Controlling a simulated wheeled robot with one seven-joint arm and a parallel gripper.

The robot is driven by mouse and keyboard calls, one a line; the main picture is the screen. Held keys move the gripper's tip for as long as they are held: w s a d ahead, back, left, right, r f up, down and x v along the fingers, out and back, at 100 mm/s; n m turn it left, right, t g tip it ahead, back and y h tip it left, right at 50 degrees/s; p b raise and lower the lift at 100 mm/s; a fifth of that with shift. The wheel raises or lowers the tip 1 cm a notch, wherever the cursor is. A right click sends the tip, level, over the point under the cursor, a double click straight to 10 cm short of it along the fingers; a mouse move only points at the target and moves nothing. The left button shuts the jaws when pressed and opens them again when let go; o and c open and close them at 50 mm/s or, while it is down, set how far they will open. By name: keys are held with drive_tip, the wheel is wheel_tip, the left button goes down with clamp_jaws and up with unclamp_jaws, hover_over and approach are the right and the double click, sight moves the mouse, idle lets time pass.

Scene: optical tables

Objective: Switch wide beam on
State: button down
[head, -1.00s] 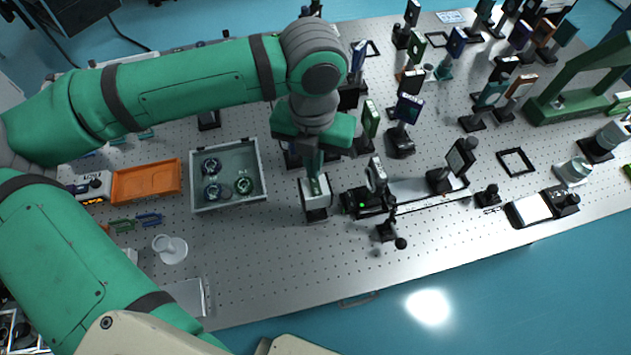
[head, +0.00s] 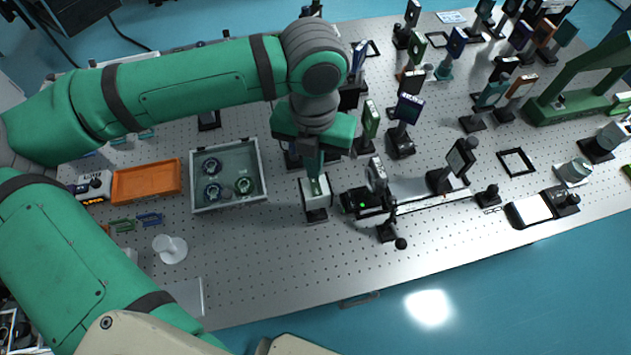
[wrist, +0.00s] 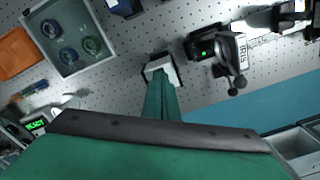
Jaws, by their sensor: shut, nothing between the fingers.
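My gripper (head: 316,187) points down with its fingers shut and empty. Its tips are at a small white box with a black front part (head: 315,205), on the perforated table. In the wrist view the green fingers (wrist: 161,82) reach the top of this white box (wrist: 151,68); they hide part of it, and I cannot tell if they press on it. No label naming the wide beam is readable. Just right of the box is a black device with a lit green light (head: 372,201), which also shows in the wrist view (wrist: 202,46).
A grey tray (head: 194,183) with several round parts and an orange tray (head: 146,182) lie left. A small black post with a ball-ended lever (head: 386,232) stands right of the gripper. Many optic mounts crowd behind. The table front is mostly clear.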

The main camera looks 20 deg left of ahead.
drive_tip(key=shift+w+f, duration=0.1)
drive_tip(key=shift+f, duration=0.05)
idle(0.4)
drive_tip(key=shift+f, duration=0.15)
drive_tip(key=shift+f, duration=0.45)
idle(0.4)
drive_tip(key=shift+r, duration=0.1)
wheel_tip(320, 180, up, 7)
idle(0.9)
idle(0.5)
